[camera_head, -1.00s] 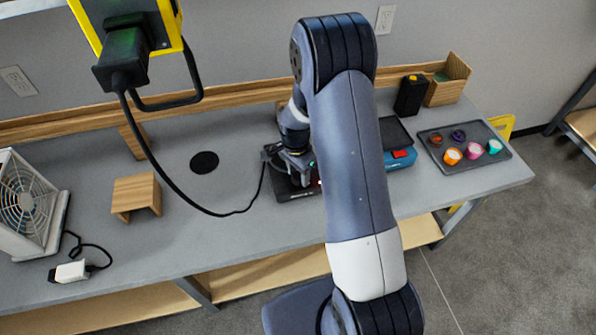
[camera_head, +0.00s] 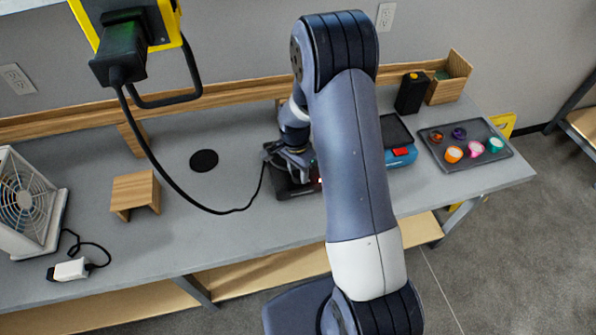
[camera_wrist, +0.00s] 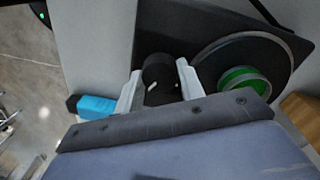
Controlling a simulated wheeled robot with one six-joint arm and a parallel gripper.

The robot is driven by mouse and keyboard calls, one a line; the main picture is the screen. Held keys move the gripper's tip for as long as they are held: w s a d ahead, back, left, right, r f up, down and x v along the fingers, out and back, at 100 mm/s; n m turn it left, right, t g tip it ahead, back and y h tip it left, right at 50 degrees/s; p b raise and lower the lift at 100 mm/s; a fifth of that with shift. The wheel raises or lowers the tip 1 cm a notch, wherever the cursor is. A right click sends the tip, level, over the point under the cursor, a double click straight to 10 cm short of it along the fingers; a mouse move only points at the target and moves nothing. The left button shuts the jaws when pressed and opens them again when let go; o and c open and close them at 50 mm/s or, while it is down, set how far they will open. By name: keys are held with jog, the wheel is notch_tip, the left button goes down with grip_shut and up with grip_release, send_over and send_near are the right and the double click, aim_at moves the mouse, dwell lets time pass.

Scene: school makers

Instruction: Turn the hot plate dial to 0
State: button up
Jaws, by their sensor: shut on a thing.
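The hot plate (camera_head: 297,191) is a dark flat unit on the grey bench, partly hidden by my arm in the head view. In the wrist view its black body (camera_wrist: 205,22) carries a round plate (camera_wrist: 287,62) with a green-rimmed round thing (camera_wrist: 243,82) on it. The dial (camera_wrist: 160,72) is a black round knob with a white mark. My gripper (camera_wrist: 158,80) has its two pale fingers on either side of the dial and is shut on it. The numbers around the dial cannot be read.
A blue device (camera_head: 401,158) with a red switch stands right of the arm, beside a tray (camera_head: 437,163) of small coloured cups. A wooden stand (camera_head: 134,190) and a white fan (camera_head: 27,206) are at left. A black cable (camera_head: 165,180) hangs across the bench.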

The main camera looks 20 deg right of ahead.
aim_at(298, 176)
jog(key=n+b, duration=0.3)
jog(key=n, duration=0.1)
jog(key=shift+f+n+b, duration=0.15)
jog(key=shift+n+b, duration=0.15)
jog(key=shift+n, duration=0.1)
jog(key=n+b, duration=0.2)
jog(key=n, duration=0.4)
jog(key=shift+t+b, duration=0.3)
jog(key=shift+b, duration=0.1)
jog(key=n+b, duration=0.1)
jog(key=n, duration=0.5)
jog(key=shift+s+n+b, duration=0.1)
jog(key=shift+n+b, duration=0.2)
jog(key=n, duration=0.5)
jog(key=shift+r+n+t+b, duration=0.2)
jog(key=shift+n+t+b, duration=0.1)
jog(key=shift+b, duration=0.1)
jog(key=shift+d, duration=0.1)
jog(key=o, duration=0.7)
jog(key=r, duration=1)
jog(key=shift+s+a+r, duration=0.25)
jog(key=shift+s+r, duration=0.1)
jog(key=shift+r, duration=0.05)
jog(key=shift+f, duration=0.1)
